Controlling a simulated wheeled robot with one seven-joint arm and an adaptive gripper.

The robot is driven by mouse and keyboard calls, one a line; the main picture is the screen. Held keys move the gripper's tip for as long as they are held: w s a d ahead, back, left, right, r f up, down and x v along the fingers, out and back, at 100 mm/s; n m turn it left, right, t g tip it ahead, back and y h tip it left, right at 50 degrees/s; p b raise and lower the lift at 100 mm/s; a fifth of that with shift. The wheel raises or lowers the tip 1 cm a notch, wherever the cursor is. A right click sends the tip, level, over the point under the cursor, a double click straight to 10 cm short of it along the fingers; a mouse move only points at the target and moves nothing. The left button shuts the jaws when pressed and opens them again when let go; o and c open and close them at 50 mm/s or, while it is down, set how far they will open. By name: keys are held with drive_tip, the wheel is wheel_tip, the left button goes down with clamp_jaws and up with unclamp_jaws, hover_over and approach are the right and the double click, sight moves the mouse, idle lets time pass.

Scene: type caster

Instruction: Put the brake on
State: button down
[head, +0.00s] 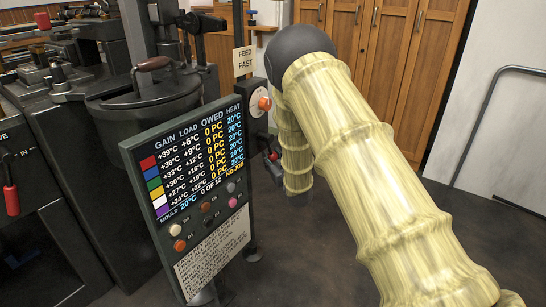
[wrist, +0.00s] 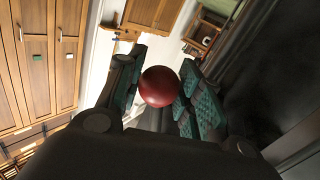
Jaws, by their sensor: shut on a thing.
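A round red knob (wrist: 159,87) sits between the two green-padded fingers of my gripper (wrist: 157,75) in the wrist view, and the fingers are shut on it. In the head view the red knob (head: 273,156) shows small at the right edge of the display board, with my dark gripper (head: 275,171) at it.
A display board (head: 190,160) with coloured buttons stands left of my gripper. A dial with an orange knob (head: 264,103) and a "FEED FAST" sign (head: 244,61) are above. A dark machine with a pot (head: 145,105) and red-handled lever (head: 11,199) fills the left. Wooden cabinets (head: 395,60) stand behind.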

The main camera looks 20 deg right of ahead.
drive_tip(key=s+a+m+g+p, duration=0.3)
drive_tip(key=a+m+p, duration=0.1)
drive_tip(key=p, duration=0.4)
drive_tip(key=shift+s+a+f+m+g+y+p, duration=0.25)
drive_tip(key=shift+s+a+m+g+y+p, duration=0.05)
drive_tip(key=shift+s+a+p, duration=0.1)
drive_tip(key=c, duration=0.9)
unclamp_jaws()
drive_tip(key=shift+c, duration=0.2)
